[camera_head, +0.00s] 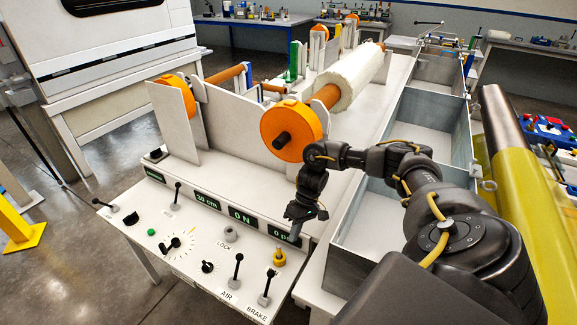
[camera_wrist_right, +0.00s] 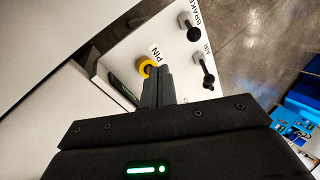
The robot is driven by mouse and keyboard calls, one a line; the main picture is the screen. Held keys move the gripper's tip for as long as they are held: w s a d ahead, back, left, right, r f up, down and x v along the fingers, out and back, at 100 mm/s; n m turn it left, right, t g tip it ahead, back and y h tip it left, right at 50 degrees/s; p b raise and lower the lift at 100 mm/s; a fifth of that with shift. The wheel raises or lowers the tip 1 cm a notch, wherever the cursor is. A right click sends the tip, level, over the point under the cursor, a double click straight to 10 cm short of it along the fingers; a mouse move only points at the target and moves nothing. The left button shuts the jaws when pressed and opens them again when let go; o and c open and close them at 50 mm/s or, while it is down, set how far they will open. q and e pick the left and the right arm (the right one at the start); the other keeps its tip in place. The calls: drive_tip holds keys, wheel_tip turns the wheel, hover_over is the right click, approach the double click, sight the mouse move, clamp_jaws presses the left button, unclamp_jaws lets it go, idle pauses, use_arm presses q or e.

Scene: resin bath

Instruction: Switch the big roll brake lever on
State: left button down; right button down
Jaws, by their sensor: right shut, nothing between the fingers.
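The lever labelled BRAKE (camera_head: 266,286) has a black knob and stands upright at the front right corner of the white control panel (camera_head: 150,240). In the right wrist view the same brake lever (camera_wrist_right: 189,30) is at the upper right, apart from my fingers. My right gripper (camera_head: 295,233) hangs shut and empty over the panel's right edge, behind the brake lever. In the right wrist view its shut fingertips (camera_wrist_right: 158,76) are beside the yellow pin knob (camera_wrist_right: 146,68). I cannot tell whether they touch it. My left gripper is not in view.
The AIR lever (camera_head: 238,268) stands just left of the brake lever. The yellow pin knob (camera_head: 279,258) lies between gripper and brake lever. Behind are the orange disc (camera_head: 292,131) and the large white roll (camera_head: 350,76). Metal troughs (camera_head: 395,215) are to the right.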

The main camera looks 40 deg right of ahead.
sight(268, 285)
drive_tip(key=a+f+p, duration=0.3)
drive_tip(key=a+f, duration=0.4)
drive_tip(key=shift+s+a+p, duration=0.3)
drive_tip(key=shift+s+a, duration=0.1)
drive_tip(key=shift+s, duration=0.05)
drive_tip(key=shift+r, duration=0.1)
